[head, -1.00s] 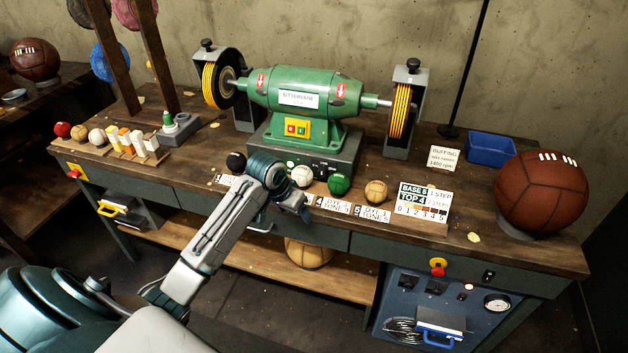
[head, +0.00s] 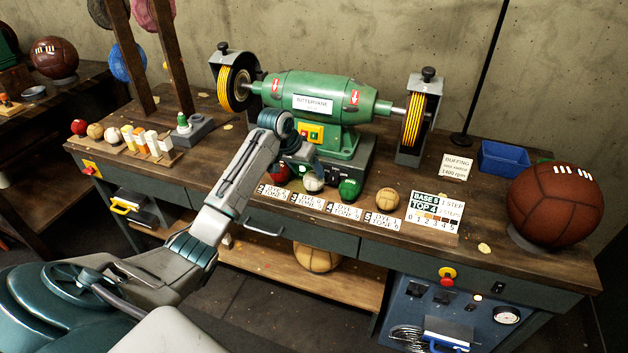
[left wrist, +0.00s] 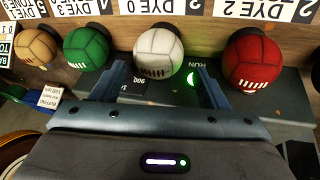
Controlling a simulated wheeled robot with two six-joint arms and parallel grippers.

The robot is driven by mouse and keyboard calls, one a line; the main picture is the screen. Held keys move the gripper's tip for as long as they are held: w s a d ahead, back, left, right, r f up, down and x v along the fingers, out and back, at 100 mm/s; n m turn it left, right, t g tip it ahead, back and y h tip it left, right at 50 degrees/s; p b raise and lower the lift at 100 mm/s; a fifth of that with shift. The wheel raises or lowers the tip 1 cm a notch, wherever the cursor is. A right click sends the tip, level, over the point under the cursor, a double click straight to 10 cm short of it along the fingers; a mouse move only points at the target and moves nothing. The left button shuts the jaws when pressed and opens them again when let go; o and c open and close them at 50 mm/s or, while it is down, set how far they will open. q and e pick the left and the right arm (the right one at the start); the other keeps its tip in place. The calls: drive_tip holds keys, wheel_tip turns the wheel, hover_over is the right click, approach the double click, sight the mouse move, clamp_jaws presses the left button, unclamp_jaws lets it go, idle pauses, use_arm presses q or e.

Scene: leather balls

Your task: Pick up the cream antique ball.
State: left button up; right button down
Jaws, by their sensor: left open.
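A pale cream ball (head: 313,183) with panel seams sits in the row on the workbench, between a red ball (head: 279,173) and a green ball (head: 350,189). In the left wrist view the cream ball (left wrist: 158,50) lies just past my open fingers, roughly centred between them, behind a DYE 0 card (left wrist: 140,8). My left gripper (head: 308,165) is above and behind the cream ball, empty. Its two fingers also show in the left wrist view (left wrist: 160,82), apart; contact with the ball cannot be made out. My right gripper is not in view.
A tan ball (head: 387,199) ends the row on the right. The green grinder (head: 318,102) stands close behind my gripper. A large brown ball (head: 554,204) and a blue tray (head: 503,157) are at the right. Smaller balls (head: 95,131) sit at the far left.

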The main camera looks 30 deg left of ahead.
sight(310, 175)
use_arm(q)
drive_tip(key=p+x, duration=0.1)
drive_tip(key=x, duration=0.4)
drive_tip(key=shift+d+f, duration=0.2)
drive_tip(key=shift+f, duration=0.2)
drive_tip(key=c, duration=0.6)
